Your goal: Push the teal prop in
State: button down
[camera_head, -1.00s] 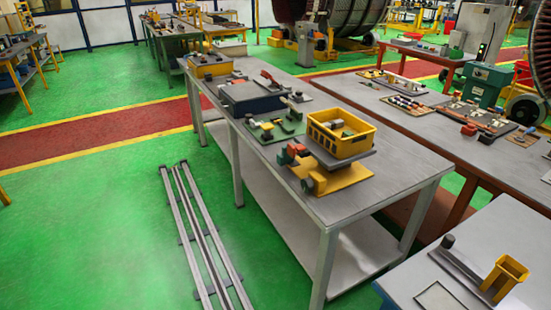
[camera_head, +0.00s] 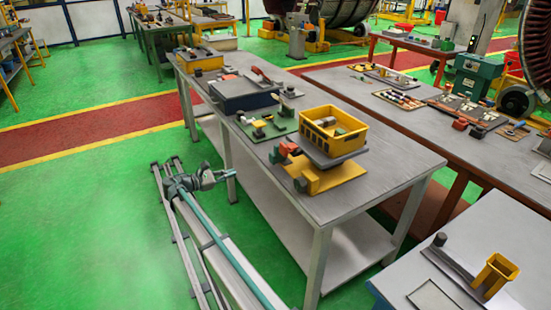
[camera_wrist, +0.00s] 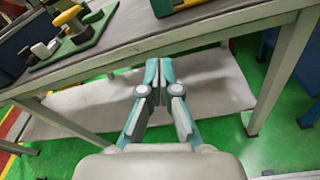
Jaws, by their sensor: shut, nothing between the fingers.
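My gripper (camera_head: 230,174) is shut and empty. It is in front of the middle table's (camera_head: 352,196) near long side, apart from it. In the wrist view the closed teal-and-grey fingers (camera_wrist: 157,74) point at the space below the tabletop edge. I cannot tell whether this block is the teal prop. A yellow bin (camera_head: 333,130) sits on a grey plate above the fixture.
A green board (camera_head: 264,124) with small parts and a dark box (camera_head: 240,97) lie farther along the tabletop. A lower shelf (camera_wrist: 85,112) spans under it. My rail runs over open green floor. A grey table (camera_head: 480,240) stands at the lower right.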

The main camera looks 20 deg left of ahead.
notch_tip(320, 180, up, 2)
jog(key=n+h, duration=0.1)
jog(key=n, duration=0.1)
jog(key=n+p, duration=0.1)
jog(key=p, duration=0.3)
send_near(270, 156)
jog(key=shift+t, duration=0.4)
jog(key=x, duration=0.7)
jog(key=shift+s+d+f, duration=0.1)
jog(key=shift+d+f, duration=0.1)
jog(key=shift+f, duration=0.05)
